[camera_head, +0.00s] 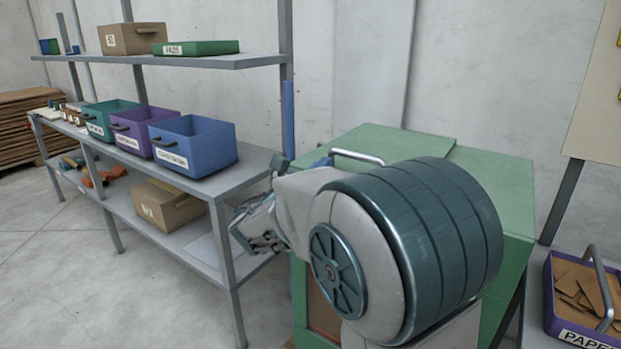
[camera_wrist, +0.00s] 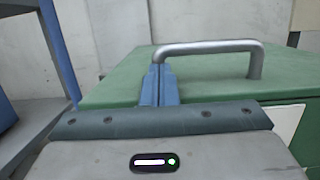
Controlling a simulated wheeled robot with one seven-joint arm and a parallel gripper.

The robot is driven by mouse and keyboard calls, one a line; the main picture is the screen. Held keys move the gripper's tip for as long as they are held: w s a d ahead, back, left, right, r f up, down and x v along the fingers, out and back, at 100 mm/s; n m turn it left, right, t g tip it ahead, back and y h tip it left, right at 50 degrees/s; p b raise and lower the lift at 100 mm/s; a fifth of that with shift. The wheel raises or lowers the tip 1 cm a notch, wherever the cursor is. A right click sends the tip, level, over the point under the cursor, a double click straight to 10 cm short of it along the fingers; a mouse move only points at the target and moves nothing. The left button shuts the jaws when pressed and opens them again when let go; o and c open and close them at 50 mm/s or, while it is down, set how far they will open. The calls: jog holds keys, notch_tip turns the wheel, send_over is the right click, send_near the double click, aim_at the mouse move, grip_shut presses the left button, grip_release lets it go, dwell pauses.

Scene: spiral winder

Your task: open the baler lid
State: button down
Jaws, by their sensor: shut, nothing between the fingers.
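The green baler (camera_head: 300,300) stands in front of me, largely hidden behind my arm in the head view. Its green lid (camera_head: 400,142) lies flat on top, down. A silver bar handle (camera_head: 357,155) stands up from the lid; it also shows in the wrist view (camera_wrist: 210,47). My gripper (camera_head: 322,163) is at the left end of the handle. In the wrist view its blue fingers (camera_wrist: 157,82) are together, with nothing between them, in front of the handle's left post. I cannot tell whether they touch it.
A grey shelf (camera_head: 255,165) with blue (camera_head: 190,150), purple (camera_head: 130,135) and teal bins stands left of the baler. A purple paper crate (camera_head: 548,300) is at the right. A wall is behind. Open floor (camera_head: 60,270) lies at the front left.

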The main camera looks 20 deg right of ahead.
jog(key=shift+w+d+r, duration=0.1)
jog(key=shift+w+d, duration=0.15)
